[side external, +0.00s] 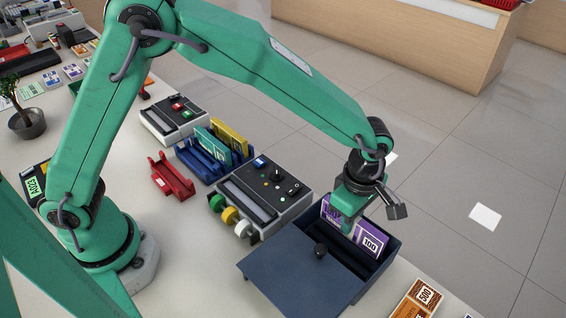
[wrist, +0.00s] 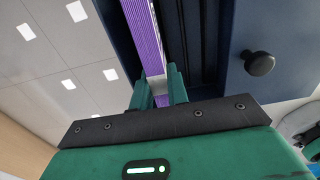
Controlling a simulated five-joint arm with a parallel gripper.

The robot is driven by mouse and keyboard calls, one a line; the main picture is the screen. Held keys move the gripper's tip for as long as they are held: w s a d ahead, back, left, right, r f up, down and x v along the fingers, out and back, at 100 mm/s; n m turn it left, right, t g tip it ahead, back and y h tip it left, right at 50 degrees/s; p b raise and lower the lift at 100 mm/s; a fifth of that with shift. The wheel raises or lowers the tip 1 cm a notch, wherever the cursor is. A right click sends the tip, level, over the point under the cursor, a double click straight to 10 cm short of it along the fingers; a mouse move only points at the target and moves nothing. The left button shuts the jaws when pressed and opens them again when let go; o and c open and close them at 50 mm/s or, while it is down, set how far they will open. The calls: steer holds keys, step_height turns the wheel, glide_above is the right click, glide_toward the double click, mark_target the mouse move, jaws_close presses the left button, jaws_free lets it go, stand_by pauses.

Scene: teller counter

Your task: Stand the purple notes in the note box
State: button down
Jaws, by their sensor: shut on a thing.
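The purple notes (side external: 371,241), marked 100, stand upright on their long edge at the far side of the dark blue note box (side external: 393,252). My gripper (side external: 347,222) reaches down from above and is shut on the middle of the bundle. In the wrist view the green fingers (wrist: 161,88) close on either side of the purple bundle (wrist: 146,38) at its pale band. The box (wrist: 208,38) lies just right of it there, with dark slots beside the notes. I cannot tell whether the bundle's lower edge rests on the box floor.
The box's flat lid (side external: 290,275) with a black knob (side external: 320,250) covers its near part. A grey device (side external: 265,190) with coloured rolls stands left of the box. A blue rack (side external: 205,162) holds teal and yellow notes. Brown 500 notes (side external: 417,299) lie at front right.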

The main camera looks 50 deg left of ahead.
steer(key=shift+f, duration=1.75)
steer(key=c, duration=1.3)
jaws_free()
steer(key=shift+r, duration=0.15)
steer(key=shift+r, duration=3.35)
